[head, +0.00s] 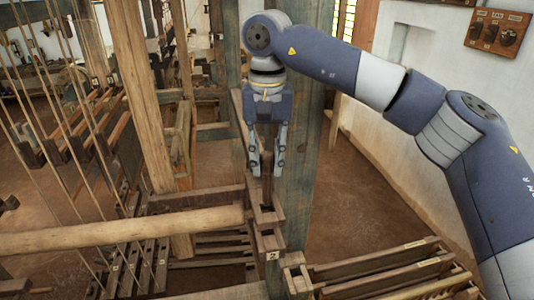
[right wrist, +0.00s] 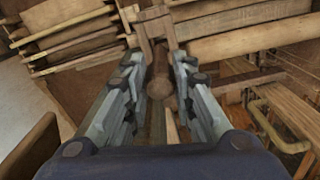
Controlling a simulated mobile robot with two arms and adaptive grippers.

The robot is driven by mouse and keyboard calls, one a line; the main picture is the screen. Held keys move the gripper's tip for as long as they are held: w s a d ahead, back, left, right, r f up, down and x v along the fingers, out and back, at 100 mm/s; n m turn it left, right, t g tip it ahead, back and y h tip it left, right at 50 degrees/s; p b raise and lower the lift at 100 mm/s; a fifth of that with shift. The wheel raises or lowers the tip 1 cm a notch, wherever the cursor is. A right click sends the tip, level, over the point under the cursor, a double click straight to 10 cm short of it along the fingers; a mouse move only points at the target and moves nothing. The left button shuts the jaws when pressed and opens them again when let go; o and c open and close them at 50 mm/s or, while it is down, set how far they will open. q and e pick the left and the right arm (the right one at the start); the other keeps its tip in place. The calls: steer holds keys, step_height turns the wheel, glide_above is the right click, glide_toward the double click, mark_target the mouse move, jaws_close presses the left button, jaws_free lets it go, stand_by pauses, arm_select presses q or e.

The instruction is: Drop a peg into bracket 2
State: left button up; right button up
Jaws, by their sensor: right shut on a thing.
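My right gripper (head: 266,168) points down beside the post, shut on a dark brown wooden peg (head: 267,188). The peg hangs roughly upright between the fingertips. In the right wrist view the peg (right wrist: 159,82) shows end-on between the fingers of the right gripper (right wrist: 159,78). Bracket 2 (head: 271,255), a wooden piece with a "2" label, is below the gripper on the loom frame. The peg's lower end overlaps the bracket's upper opening in the head view; I cannot tell whether it is inside. My left gripper is out of view.
A thick round beam (head: 120,232) ends close to the bracket's left side. A blue-grey post (head: 300,190) stands right behind the gripper. Slatted wooden racks (head: 385,272) lie at lower right. Cords and pedals fill the left. Bare floor (head: 345,205) is open to the right.

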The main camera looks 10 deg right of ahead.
mark_target(267, 205)
steer(key=shift+f, duration=0.65)
steer(key=shift+f+b, duration=0.4)
steer(key=shift+f, duration=0.6)
steer(key=shift+f+b, duration=0.55)
steer(key=shift+f, duration=0.05)
steer(key=shift+f+b, duration=0.85)
steer(key=shift+f, duration=0.3)
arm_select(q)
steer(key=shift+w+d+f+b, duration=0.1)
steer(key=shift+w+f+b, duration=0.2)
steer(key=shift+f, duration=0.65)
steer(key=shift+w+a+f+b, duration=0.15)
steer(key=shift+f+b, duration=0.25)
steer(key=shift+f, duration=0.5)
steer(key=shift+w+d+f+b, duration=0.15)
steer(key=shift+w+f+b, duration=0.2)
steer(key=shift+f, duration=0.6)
arm_select(e)
steer(key=shift+f, duration=1.5)
steer(key=o, duration=1.1)
